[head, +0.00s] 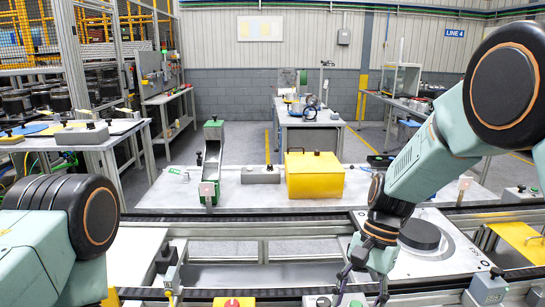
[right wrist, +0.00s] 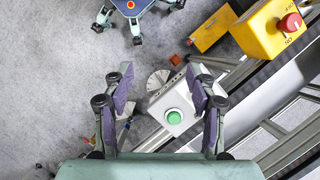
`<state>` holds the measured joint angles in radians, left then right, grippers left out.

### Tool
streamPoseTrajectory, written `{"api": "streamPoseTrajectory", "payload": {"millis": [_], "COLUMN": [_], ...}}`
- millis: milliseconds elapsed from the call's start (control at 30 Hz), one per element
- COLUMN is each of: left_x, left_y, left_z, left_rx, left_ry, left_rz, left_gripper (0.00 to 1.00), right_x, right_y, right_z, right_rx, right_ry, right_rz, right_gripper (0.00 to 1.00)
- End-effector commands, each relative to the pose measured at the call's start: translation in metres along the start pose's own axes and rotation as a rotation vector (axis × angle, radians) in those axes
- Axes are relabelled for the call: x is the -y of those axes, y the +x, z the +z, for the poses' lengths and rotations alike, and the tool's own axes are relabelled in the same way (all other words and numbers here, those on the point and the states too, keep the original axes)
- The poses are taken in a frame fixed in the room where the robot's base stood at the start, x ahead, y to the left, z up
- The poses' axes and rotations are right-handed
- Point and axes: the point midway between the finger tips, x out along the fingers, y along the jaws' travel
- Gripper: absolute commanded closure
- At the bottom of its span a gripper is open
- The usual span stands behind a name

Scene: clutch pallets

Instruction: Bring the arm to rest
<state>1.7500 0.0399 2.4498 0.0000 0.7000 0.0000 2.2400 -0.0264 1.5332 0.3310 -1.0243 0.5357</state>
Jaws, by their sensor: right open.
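My right arm comes in from the right in the head view and hangs down over the front conveyor edge. Its gripper (head: 362,287) is at the bottom of the picture, fingers pointing down and partly cut off by the frame. In the right wrist view the two purple-padded fingers of the right gripper (right wrist: 160,80) stand wide apart with nothing held between them. Below them are the grey floor and a box with a green button (right wrist: 172,117). My left arm shows only as a thick link at the lower left of the head view; its gripper is out of sight.
A pallet with a dark disc (head: 420,236) lies beside the right gripper. A yellow bin (head: 315,176) and a green stand (head: 212,165) are on the table behind the conveyor (head: 270,213). A yellow box with a red button (right wrist: 265,30) is at the wrist view's upper right.

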Motion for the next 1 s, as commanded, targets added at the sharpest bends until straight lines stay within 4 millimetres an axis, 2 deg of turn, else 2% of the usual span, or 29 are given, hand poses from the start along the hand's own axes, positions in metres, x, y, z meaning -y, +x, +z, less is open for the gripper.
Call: {"api": "streamPoseTrajectory", "payload": {"millis": [133,367,433,567,667,800,867,1000], "left_x": [0.000,0.000,0.000,0.000,0.000,0.000,0.000,0.001], "left_y": [0.000,0.000,0.000,0.007,0.020,0.044,0.056,0.087], "left_z": [0.000,0.000,0.000,0.000,0.000,0.000,0.000,0.000], "left_rx": [0.000,0.000,0.000,0.000,0.000,0.000,0.000,0.000], "left_ry": [0.000,0.000,0.000,0.000,0.000,0.000,0.000,0.000], "left_rz": [0.000,0.000,0.000,0.000,0.000,0.000,0.000,0.000], "left_gripper": [0.43,0.43,0.43,0.43,0.43,0.43,0.43,0.43], "right_x": [0.011,0.013,0.011,-0.001,-0.019,-0.050,-0.066,-0.107], "right_y": [-0.001,0.008,0.013,0.037,0.073,0.135,0.163,0.233], "right_z": [-0.021,-0.050,-0.058,-0.075,-0.089,-0.098,-0.098,-0.087], "right_rx": [-0.094,-0.245,-0.296,-0.401,-0.483,-0.573,-0.602,-0.637], "right_ry": [-0.064,-0.145,-0.175,-0.245,-0.316,-0.424,-0.473,-0.585], "right_rz": [-0.044,-0.077,-0.082,-0.080,-0.062,-0.027,-0.011,0.024], "right_gripper": [0.43,0.43,0.43,0.43,0.43,0.43,0.43,0.43]}}
